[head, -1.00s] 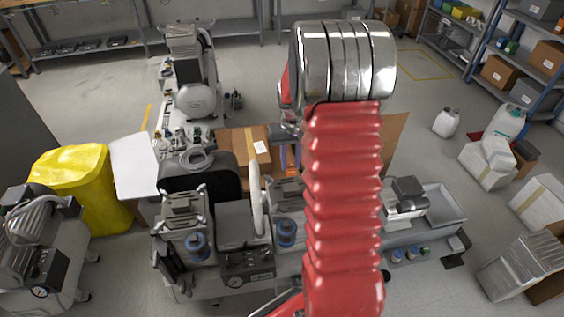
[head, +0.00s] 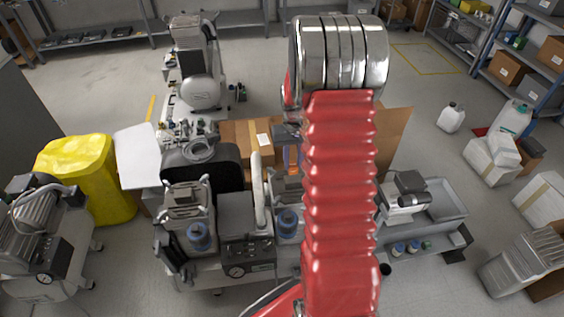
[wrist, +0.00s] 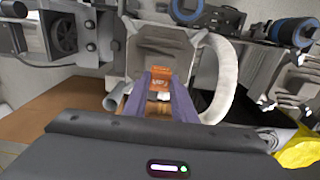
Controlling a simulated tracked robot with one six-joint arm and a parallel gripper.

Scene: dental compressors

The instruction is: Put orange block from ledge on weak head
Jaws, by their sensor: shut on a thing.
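My gripper (wrist: 158,98) has purple fingers shut on the orange block (wrist: 157,77), which shows between their tips in the wrist view. In the head view my gripper (head: 292,160) is partly behind my red arm, behind the compressor unit. A grey compressor head (head: 188,203) with a blue cup stands at the left of the unit. A second head with a blue cup (head: 287,222) is partly hidden by my arm. I cannot tell which head is the weak one. A grey housing (wrist: 157,45) lies beyond the block in the wrist view; I see no clear contact.
A white curved hose (head: 258,183) rises between the heads and shows large right of my fingers in the wrist view. A cardboard box (head: 245,138) stands behind the unit. A yellow bag (head: 90,175) is at left and a grey tray (head: 440,200) at right.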

